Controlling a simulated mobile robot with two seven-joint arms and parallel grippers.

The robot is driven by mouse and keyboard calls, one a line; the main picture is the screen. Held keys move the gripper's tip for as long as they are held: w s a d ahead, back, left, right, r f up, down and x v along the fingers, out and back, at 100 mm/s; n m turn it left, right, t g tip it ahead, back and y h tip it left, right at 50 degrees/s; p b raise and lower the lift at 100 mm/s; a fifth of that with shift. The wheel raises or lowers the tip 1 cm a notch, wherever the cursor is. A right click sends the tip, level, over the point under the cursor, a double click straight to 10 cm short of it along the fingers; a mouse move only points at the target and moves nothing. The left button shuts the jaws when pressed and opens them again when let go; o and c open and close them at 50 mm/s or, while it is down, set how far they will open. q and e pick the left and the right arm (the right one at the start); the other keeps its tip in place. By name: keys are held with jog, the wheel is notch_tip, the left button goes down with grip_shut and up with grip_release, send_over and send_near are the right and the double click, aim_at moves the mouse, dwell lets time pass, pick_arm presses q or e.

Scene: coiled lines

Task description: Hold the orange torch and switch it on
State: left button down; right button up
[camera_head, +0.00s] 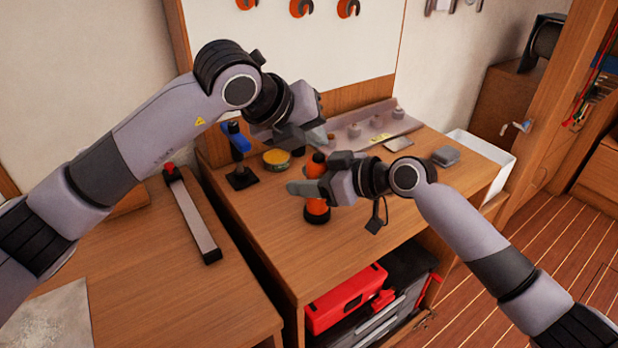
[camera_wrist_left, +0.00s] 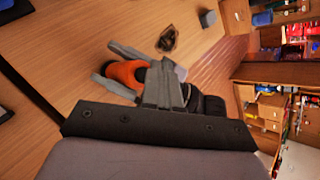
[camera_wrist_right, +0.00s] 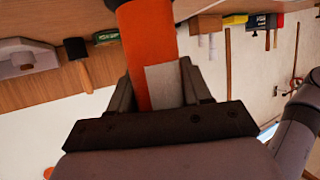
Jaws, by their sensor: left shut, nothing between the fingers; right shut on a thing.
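The orange torch (camera_head: 317,207) stands upright above the front part of the workbench, with a dark lower end. My right gripper (camera_head: 318,187) is shut around its middle from the right. In the right wrist view the torch (camera_wrist_right: 150,45) runs up between the fingers, beside a pale grey patch. My left gripper (camera_head: 322,138) is shut and empty, just above the torch's top in the head view; whether it touches cannot be told. In the left wrist view its closed fingers (camera_wrist_left: 165,85) partly cover the torch (camera_wrist_left: 126,73). The switch cannot be made out.
A blue-and-black tool (camera_head: 238,150) and a yellow round tin (camera_head: 277,159) stand left of the torch. A grey tray (camera_head: 350,133) with small parts lies behind. The bench front is clear.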

aim_at(314, 158)
pick_arm(q)
jog(key=shift+f, duration=0.1)
dwell(0.3)
jog(key=shift+f, duration=0.35)
jog(key=shift+f, duration=0.4)
dwell(0.4)
jog(key=shift+r, duration=0.85)
notch_tip(314, 158, up, 6)
dwell(0.6)
